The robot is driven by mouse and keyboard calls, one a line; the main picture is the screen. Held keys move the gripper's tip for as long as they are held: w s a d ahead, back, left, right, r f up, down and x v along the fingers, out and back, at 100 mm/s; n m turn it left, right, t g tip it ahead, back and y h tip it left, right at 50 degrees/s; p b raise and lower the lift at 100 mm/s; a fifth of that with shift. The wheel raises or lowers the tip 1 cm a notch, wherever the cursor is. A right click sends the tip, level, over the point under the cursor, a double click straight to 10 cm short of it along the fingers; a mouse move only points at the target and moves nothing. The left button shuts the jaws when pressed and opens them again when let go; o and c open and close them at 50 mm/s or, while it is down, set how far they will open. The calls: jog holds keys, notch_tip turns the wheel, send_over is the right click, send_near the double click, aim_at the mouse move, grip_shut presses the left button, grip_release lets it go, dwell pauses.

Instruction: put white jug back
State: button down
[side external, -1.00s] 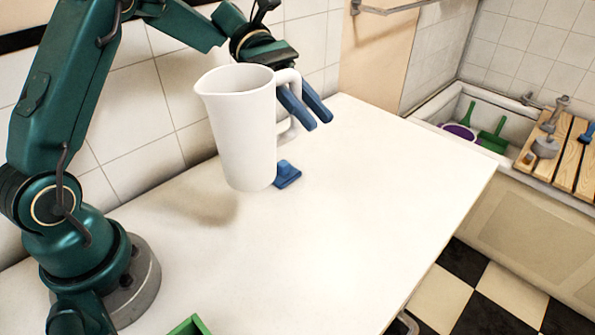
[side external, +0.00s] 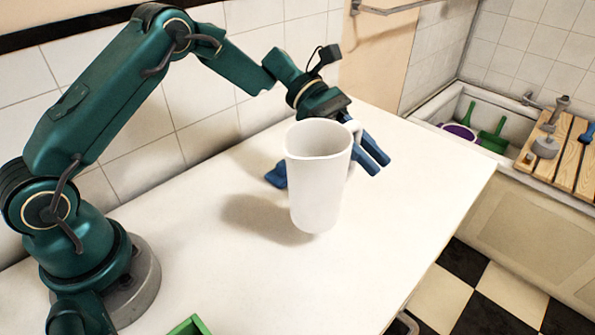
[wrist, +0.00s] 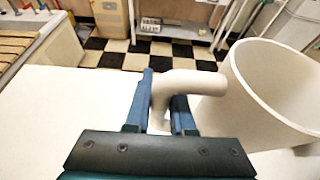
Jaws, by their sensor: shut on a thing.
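The white jug (side external: 318,185) is upright above the white worktop, with its spout to the left and its handle to the right. A shadow on the worktop to its left suggests that it is held clear of the surface. My gripper (side external: 375,160) is shut on the jug's handle, with its blue fingers on either side. In the wrist view my gripper (wrist: 160,100) has the handle between its fingers, and the white jug's open rim (wrist: 275,90) is at the right. The jug's lower handle is hidden in the side view.
A blue object (side external: 277,175) lies on the worktop behind the jug, partly hidden. A green container (side external: 190,326) shows at the front edge. The basin (side external: 430,112) at the right holds a purple bowl (side external: 460,132) and green tools. The worktop's right part is clear.

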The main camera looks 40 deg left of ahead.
jog(key=shift+d+f, duration=0.4)
jog(key=shift+f, duration=0.5)
jog(key=shift+d+f, duration=0.35)
jog(key=shift+f, duration=0.55)
jog(key=shift+d+f, duration=0.4)
jog(key=shift+f, duration=0.5)
jog(key=c, duration=0.8)
grip_release()
jog(key=shift+f, duration=0.15)
jog(key=shift+o, duration=0.2)
